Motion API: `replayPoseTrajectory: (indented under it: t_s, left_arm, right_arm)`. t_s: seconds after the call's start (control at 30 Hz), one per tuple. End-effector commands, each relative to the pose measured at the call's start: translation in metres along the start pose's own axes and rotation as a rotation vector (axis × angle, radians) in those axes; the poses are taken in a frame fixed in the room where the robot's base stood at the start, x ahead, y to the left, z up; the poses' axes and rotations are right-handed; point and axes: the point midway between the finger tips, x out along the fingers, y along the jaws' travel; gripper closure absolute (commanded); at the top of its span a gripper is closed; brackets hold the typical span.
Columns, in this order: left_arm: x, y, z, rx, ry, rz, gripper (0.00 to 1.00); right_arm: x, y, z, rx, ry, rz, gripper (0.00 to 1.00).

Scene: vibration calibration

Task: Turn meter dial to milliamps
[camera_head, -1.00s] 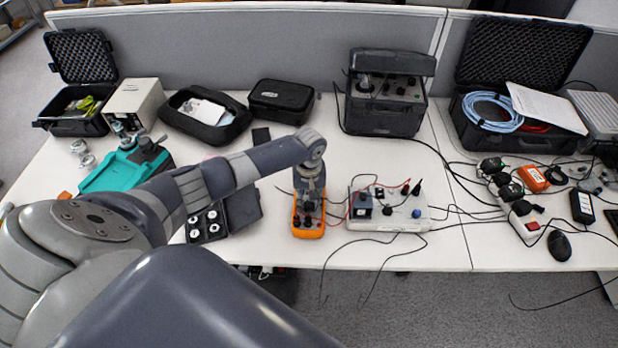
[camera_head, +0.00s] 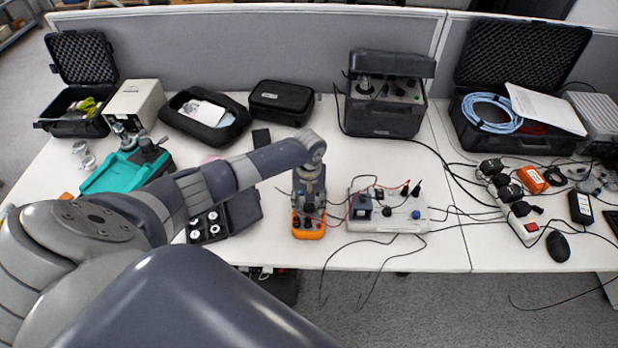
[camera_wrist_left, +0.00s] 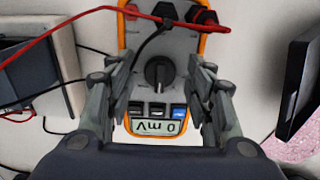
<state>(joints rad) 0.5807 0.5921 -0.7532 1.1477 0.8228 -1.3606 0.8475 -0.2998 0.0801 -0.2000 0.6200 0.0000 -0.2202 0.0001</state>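The orange-rimmed meter (camera_head: 308,230) lies on the white table, below my left gripper (camera_head: 308,206). In the left wrist view the meter (camera_wrist_left: 204,45) shows a dark round dial (camera_wrist_left: 159,72) with a raised grip bar pointing roughly along the meter's length. Its small display (camera_wrist_left: 157,126) appears inverted and seems to read 0 mV. My left gripper (camera_wrist_left: 161,68) is open, one finger on each side of the dial, with gaps to it. Whether the fingertips are at dial height is unclear. My right gripper is not in view.
A red lead (camera_wrist_left: 95,22) and black leads cross the meter's socket end. A white box with knobs and terminals (camera_head: 388,222) stands close on the right. An open dark case with discs (camera_head: 207,228) lies to the left.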

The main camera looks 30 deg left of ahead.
Motion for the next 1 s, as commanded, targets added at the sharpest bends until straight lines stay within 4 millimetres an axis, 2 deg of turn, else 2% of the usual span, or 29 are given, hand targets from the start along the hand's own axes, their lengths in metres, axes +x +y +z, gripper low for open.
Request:
replayPoseTrajectory:
  t_s: [0.23, 0.37, 0.47, 0.8, 1.0]
  left_arm:
    - [-0.001, 0.0, -0.001, -0.001, 0.002, 0.001, 0.51]
    - [-0.009, 0.0, -0.002, -0.001, 0.003, 0.001, 0.51]
    - [-0.023, 0.001, -0.002, 0.0, 0.003, 0.003, 0.51]
    - [-0.093, 0.0, -0.002, 0.0, 0.005, 0.002, 0.51]
    - [-0.116, 0.0, -0.001, 0.0, 0.002, 0.001, 0.51]
  right_arm:
    - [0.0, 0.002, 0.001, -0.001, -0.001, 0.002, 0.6]
    - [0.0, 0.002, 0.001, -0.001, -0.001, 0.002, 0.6]
    - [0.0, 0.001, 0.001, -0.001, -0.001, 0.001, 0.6]
    - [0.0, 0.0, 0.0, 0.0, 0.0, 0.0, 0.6]
    - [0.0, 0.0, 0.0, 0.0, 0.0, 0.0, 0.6]
